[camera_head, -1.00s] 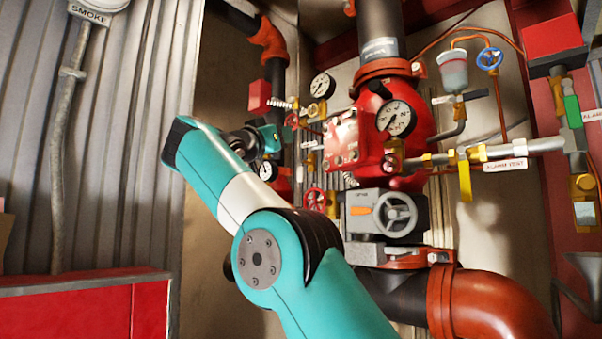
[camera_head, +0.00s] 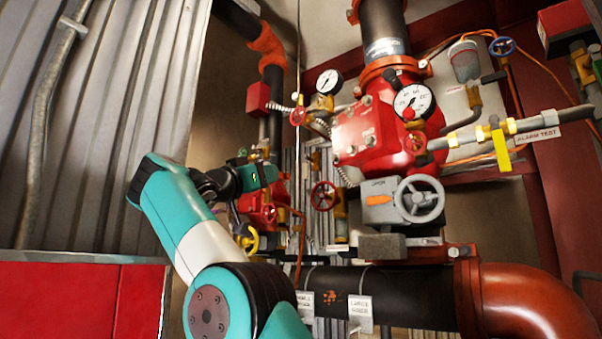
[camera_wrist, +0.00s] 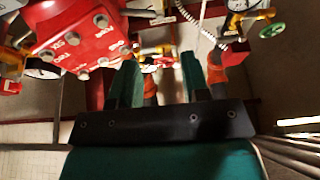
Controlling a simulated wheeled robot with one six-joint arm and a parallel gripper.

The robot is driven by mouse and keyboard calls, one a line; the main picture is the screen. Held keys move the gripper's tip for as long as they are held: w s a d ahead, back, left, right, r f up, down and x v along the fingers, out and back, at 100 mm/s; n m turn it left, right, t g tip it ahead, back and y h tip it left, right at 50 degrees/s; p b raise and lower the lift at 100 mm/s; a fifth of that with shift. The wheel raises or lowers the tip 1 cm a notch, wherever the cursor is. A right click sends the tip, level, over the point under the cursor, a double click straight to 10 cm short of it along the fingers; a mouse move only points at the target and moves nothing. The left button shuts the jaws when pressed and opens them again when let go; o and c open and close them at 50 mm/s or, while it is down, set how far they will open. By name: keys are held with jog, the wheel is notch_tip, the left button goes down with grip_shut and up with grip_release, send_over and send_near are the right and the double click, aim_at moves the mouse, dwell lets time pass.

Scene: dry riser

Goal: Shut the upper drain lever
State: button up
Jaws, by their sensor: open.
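My gripper (camera_head: 262,176) is at the end of the teal arm, left of the red valve body in the head view. In the wrist view its two teal fingers (camera_wrist: 160,75) stand apart with nothing between them. I cannot make out for certain which part is the upper drain lever. A yellow lever (camera_head: 502,150) hangs from the pipe beside an "ALARM TEST" tag, well right of my gripper. A yellow round handle (camera_head: 248,240) shows below my gripper, partly behind the arm.
The red valve body (camera_head: 375,140) carries gauges, and a grey handwheel box (camera_head: 395,202) sits below it. A red handwheel (camera_head: 324,196) is right of my gripper. The thick red elbow (camera_head: 530,300) fills the lower right. A red cabinet (camera_head: 70,305) stands lower left.

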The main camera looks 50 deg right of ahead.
jog(key=p, duration=1.1)
send_near(304, 165)
notch_tip(304, 165, up, 2)
jog(key=d, duration=0.2)
jog(key=p+x, duration=0.4)
jog(key=x, duration=0.1)
jog(key=f+p+x, duration=0.1)
jog(key=p+x, duration=0.2)
jog(key=shift+d, duration=0.15)
jog(key=shift+c, duration=0.2)
grip_shut()
